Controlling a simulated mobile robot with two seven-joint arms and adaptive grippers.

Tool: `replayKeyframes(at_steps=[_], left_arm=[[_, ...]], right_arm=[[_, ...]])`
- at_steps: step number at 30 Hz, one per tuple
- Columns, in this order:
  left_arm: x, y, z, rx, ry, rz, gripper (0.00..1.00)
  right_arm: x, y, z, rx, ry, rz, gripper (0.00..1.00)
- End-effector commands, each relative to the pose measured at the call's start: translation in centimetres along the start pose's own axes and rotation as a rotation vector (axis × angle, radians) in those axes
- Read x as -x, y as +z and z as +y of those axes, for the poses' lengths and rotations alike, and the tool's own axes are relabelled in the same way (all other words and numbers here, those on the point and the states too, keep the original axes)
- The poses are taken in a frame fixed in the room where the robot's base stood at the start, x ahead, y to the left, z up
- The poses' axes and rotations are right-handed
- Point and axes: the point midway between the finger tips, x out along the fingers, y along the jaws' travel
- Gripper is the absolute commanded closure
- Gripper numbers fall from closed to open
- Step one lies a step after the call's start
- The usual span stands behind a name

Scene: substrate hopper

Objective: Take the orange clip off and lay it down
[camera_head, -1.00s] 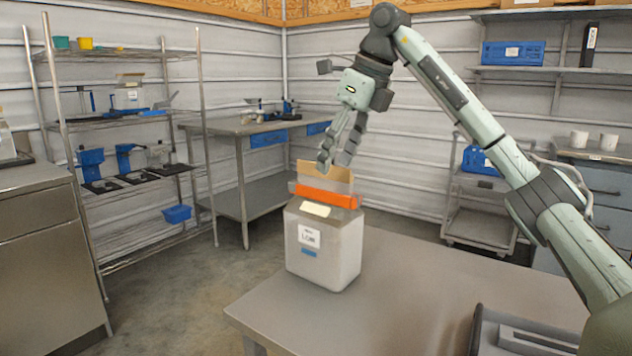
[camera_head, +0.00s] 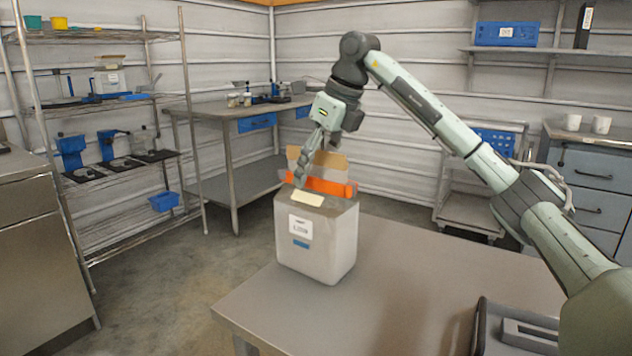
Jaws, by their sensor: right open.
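The orange clip (camera_head: 335,187) is a flat bar across the top of a pale grey hopper box (camera_head: 318,240) on the near table. Cardboard-brown flaps (camera_head: 332,163) stand up behind the clip. My right gripper (camera_head: 302,178) points down at the left end of the clip, its fingers overlapping that end in the picture. It is open. I cannot tell whether the fingers touch the clip, and the far finger is mostly hidden. My left gripper is not in view.
The near table (camera_head: 400,290) is bare right of the box, up to a dark tray-like object (camera_head: 515,330) at the front right. A wire rack (camera_head: 120,185) and a back bench (camera_head: 235,108) stand beyond.

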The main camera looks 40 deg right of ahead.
Motion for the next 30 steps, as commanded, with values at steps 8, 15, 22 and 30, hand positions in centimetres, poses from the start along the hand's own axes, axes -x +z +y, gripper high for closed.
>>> replayKeyframes(at_steps=[8, 15, 22, 30], left_arm=[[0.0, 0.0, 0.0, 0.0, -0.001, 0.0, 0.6], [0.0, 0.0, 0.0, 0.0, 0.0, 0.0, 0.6], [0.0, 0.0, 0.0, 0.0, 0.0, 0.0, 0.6], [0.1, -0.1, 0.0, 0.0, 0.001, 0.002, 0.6]], right_arm=[[0.0, 0.0, 0.0, 0.001, 0.0, 0.0, 0.57], [0.0, 0.0, 0.0, 0.001, 0.0, 0.0, 0.87], [0.0, 0.0, 0.0, 0.001, 0.0, 0.0, 0.98], [2.1, 1.0, 0.1, 0.001, 0.0, -0.005, 0.99]])
